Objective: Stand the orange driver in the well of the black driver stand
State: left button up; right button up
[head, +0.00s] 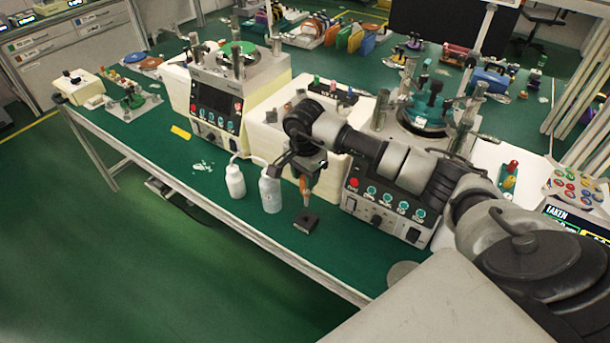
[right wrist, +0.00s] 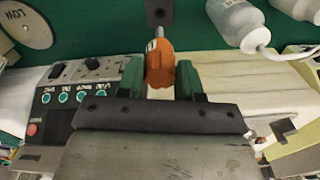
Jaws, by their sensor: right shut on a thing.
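The orange driver (head: 304,188) hangs upright, shaft down, in my right gripper (head: 305,178). In the right wrist view its orange handle (right wrist: 160,66) sits between the two green fingers of my right gripper (right wrist: 160,80), which is shut on it. The black driver stand (head: 306,222) is a small dark block on the green bench, directly below the driver. In the right wrist view the stand (right wrist: 159,8) shows at the top edge, partly cut off, with the shaft tip pointing towards its well. The tip appears above the stand; the exact gap is hard to tell. My left gripper is not in view.
Two white bottles (head: 271,190) with bent spouts stand just left of the driver stand. A machine's control panel (head: 385,208) stands close on the right. The bench front edge (head: 335,288) is near the stand. Green bench top in front of the stand is clear.

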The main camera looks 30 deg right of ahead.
aim_at(305, 197)
jog(key=shift+f+b, duration=0.45)
jog(key=shift+f, duration=0.3)
jog(key=shift+f+b, duration=1.4)
jog(key=shift+f, duration=0.1)
pick_arm(q)
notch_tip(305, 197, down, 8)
jog(key=b, duration=0.3)
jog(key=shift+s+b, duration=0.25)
jog(key=shift+b, duration=0.1)
pick_arm(e)
jog(key=shift+f, duration=2.1)
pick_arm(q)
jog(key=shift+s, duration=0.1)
pick_arm(e)
jog(key=o, duration=1)
jog(key=shift+o, duration=0.2)
jog(key=shift+r, duration=0.1)
